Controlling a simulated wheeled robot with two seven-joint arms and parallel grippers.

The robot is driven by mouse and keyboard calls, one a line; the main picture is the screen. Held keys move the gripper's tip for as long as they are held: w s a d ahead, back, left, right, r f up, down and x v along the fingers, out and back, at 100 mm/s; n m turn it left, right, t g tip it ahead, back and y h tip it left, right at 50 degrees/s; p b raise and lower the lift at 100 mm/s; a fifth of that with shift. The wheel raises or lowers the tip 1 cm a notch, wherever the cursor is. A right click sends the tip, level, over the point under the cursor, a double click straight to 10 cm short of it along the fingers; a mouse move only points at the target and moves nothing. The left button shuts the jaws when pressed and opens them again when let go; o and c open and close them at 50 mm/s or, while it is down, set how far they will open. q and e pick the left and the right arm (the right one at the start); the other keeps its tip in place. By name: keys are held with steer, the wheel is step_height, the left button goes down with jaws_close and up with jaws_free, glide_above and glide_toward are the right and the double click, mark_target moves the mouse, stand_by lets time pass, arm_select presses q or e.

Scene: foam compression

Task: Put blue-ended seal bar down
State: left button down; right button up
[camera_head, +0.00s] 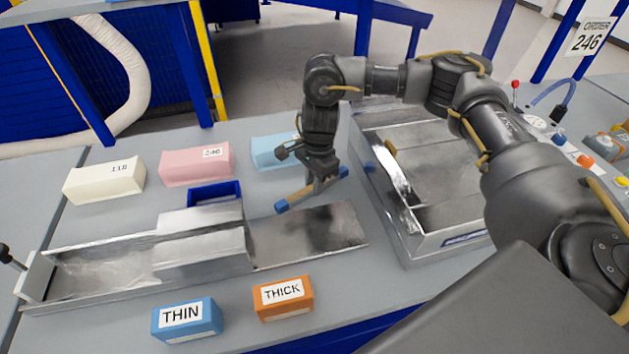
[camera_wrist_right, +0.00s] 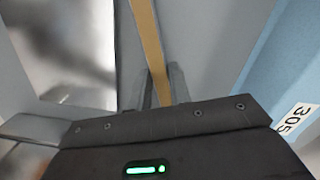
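The blue-ended seal bar (camera_head: 300,196) is a tan bar with a blue block at each end. My right gripper (camera_head: 318,186) is shut on it near its middle, just behind the bare metal plate (camera_head: 310,235). In the right wrist view the tan bar (camera_wrist_right: 149,45) runs between the two fingertips (camera_wrist_right: 160,85), and its ends are out of frame. I cannot tell whether the bar touches the table or hangs a little above it. My left gripper is not in view.
White, pink (camera_head: 197,163) and light blue (camera_head: 272,151) foam blocks stand behind. A metal channel (camera_head: 100,270) and blue bin (camera_head: 214,192) lie left. THIN (camera_head: 187,319) and THICK (camera_head: 283,298) blocks stand in front. A large metal tray (camera_head: 430,238) is right.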

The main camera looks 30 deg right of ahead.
steer(key=o, duration=0.4)
steer(key=shift+c, duration=0.2)
steer(key=shift+r, duration=0.1)
step_height(320, 180, up, 12)
steer(key=d, duration=0.1)
steer(key=shift+b, duration=0.45)
steer(key=shift+o, duration=0.5)
steer(key=shift+w, duration=0.1)
